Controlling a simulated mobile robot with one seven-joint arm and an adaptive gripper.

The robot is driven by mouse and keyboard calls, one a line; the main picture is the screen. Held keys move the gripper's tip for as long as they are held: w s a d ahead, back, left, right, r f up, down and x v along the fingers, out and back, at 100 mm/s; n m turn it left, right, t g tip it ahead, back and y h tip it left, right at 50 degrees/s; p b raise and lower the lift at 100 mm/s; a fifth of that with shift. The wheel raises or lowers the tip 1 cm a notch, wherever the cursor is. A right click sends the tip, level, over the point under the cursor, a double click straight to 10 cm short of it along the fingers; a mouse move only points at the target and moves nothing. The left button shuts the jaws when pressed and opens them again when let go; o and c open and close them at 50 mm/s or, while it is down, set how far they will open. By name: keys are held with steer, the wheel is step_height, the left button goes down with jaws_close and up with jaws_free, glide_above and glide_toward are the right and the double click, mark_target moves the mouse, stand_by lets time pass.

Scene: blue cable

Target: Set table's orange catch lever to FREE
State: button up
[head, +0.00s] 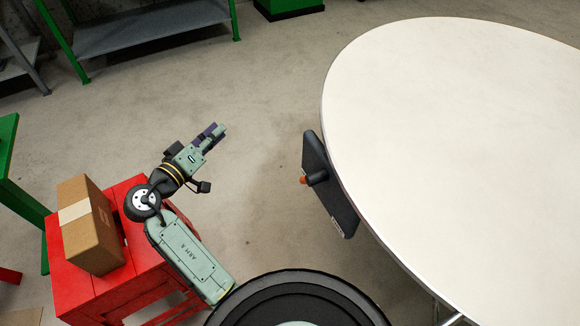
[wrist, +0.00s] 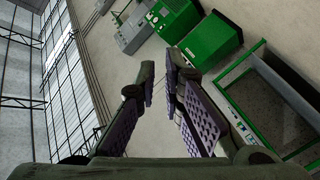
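The large round white table (head: 450,130) fills the right of the head view. A dark plate (head: 331,188) hangs at its left edge. A small orange lever tip (head: 304,180) sticks out to the left from a dark hub on that plate; its setting cannot be read. My gripper (head: 219,131) is in free air left of the plate, well apart from it, and points up and to the right. In the wrist view, my gripper (wrist: 160,85) has its two purple-padded fingers apart with nothing between them. The table and lever do not show in the wrist view.
A red stand (head: 85,285) with a cardboard box (head: 90,225) on it is at the lower left, close to my arm. A grey shelf with green legs (head: 150,28) stands at the back. Bare floor (head: 260,120) lies between my gripper and the table.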

mark_target(312, 178)
steer(key=s+d+f+m+g+h, duration=0.1)
steer(key=s+d+f+h, duration=0.1)
steer(key=d, duration=0.1)
steer(key=s+d+f+m+g+h, duration=0.1)
steer(key=s+d+f+h, duration=0.1)
steer(key=d+h, duration=0.1)
steer(key=s+d+f+m+g+h, duration=0.1)
steer(key=s+d+f+g+h, duration=0.1)
steer(key=d, duration=0.2)
steer(key=shift+s+h+b, duration=0.1)
steer(key=shift+h+b, duration=0.3)
jaws_close()
steer(key=shift+s+d+m+h, duration=0.3)
steer(key=p+x, duration=0.3)
steer(key=x, duration=0.7)
steer(key=shift+s+d+f+p, duration=0.2)
steer(key=shift+s+f+p, duration=0.05)
steer(key=shift+s+f, duration=0.3)
steer(key=shift+s+d+f+p, duration=0.25)
steer(key=shift+s+f, duration=0.2)
steer(key=shift+s, duration=0.25)
steer(key=shift+s+d+f, duration=0.1)
steer(key=shift+s+f, duration=0.2)
steer(key=shift+s, duration=0.05)
steer(key=shift+w+f, duration=0.15)
